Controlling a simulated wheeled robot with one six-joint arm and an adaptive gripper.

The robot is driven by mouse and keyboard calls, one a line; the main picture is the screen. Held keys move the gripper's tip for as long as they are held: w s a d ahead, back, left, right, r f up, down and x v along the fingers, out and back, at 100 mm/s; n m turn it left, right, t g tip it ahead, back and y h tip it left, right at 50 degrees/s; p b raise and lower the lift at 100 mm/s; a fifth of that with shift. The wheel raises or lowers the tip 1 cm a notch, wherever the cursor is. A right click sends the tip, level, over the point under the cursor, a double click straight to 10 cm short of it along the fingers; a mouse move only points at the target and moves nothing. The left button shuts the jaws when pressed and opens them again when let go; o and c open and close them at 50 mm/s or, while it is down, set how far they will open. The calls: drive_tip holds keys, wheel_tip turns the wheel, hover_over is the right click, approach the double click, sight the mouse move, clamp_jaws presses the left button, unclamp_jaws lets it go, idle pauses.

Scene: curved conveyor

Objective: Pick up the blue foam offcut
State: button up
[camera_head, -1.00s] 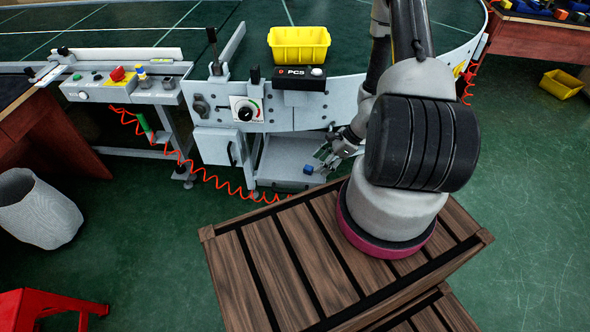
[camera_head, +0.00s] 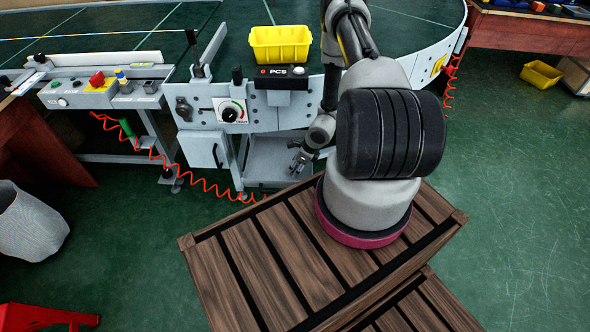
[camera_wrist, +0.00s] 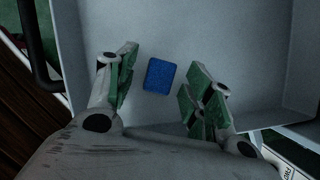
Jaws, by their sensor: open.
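The blue foam offcut (camera_wrist: 160,75) is a small blue block lying in a grey tray (camera_wrist: 245,50). In the wrist view it shows between the two green-padded fingers of my gripper (camera_wrist: 161,64), with a gap on each side. The fingers are spread and hold nothing. In the head view my gripper (camera_head: 297,165) points down over the grey tray (camera_head: 262,160) under the conveyor. The offcut cannot be made out there and seems hidden by the gripper. Its height above the offcut is hard to tell.
The tray walls surround the offcut. Above the tray are the conveyor edge, a dial panel (camera_head: 231,111) and a yellow bin (camera_head: 280,43). A red coiled cable (camera_head: 205,185) hangs in front. A slatted wooden platform (camera_head: 270,250) is nearby.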

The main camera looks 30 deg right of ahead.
drive_tip(key=shift+f, duration=0.1)
drive_tip(key=shift+c, duration=0.4)
drive_tip(key=c, duration=0.7)
